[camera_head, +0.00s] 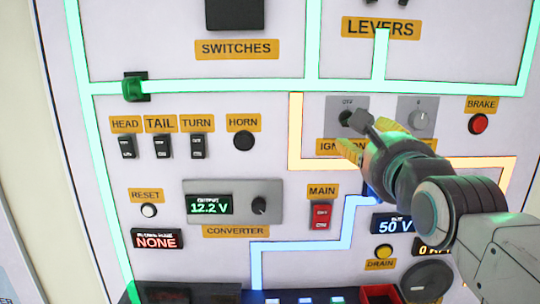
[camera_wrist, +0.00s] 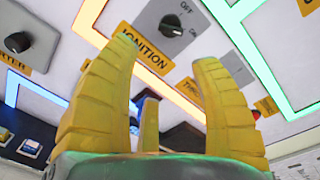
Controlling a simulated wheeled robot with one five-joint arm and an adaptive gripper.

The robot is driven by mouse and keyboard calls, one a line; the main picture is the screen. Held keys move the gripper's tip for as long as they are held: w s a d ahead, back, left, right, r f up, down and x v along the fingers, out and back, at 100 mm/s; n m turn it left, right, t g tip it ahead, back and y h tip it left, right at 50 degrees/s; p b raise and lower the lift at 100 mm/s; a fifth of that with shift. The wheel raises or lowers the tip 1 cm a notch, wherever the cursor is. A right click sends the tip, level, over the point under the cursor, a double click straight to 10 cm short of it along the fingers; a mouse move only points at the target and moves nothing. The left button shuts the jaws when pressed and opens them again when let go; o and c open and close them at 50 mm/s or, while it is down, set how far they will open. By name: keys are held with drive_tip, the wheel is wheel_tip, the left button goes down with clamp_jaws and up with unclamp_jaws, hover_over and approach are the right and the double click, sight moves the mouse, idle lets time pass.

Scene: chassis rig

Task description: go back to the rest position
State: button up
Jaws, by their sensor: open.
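My gripper (camera_head: 362,146) is raised before the right half of the control panel, beside the ignition knob and its partly covered label. In the wrist view its yellow fingers (camera_wrist: 166,95) stand wide apart with nothing between them. The black ignition knob (camera_wrist: 170,26) shows beyond the fingertips, above the IGNITION label (camera_wrist: 146,44). The fingers look apart from the knob, though the exact distance is hard to tell. My arm hides part of the panel's lower right.
A yellow drain button (camera_head: 383,251) sits below my arm. The panel's left half is clear of my arm.

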drive_tip(key=s+f+n+g, duration=0.3)
drive_tip(key=f+n+g, duration=0.1)
drive_tip(key=f+n, duration=0.5)
drive_tip(key=s+f+n+g, duration=0.2)
drive_tip(key=f+n+g, duration=0.1)
drive_tip(key=f+n, duration=0.55)
drive_tip(key=s+f+n+g+p, duration=0.1)
drive_tip(key=s+f+n+g, duration=0.2)
drive_tip(key=s+f, duration=0.3)
drive_tip(key=s+f+n+g+p, duration=0.2)
drive_tip(key=s+f, duration=0.4)
drive_tip(key=s, duration=0.6)
drive_tip(key=shift+f+n+g, duration=0.4)
drive_tip(key=shift+n+g, duration=0.5)
drive_tip(key=shift+n, duration=0.05)
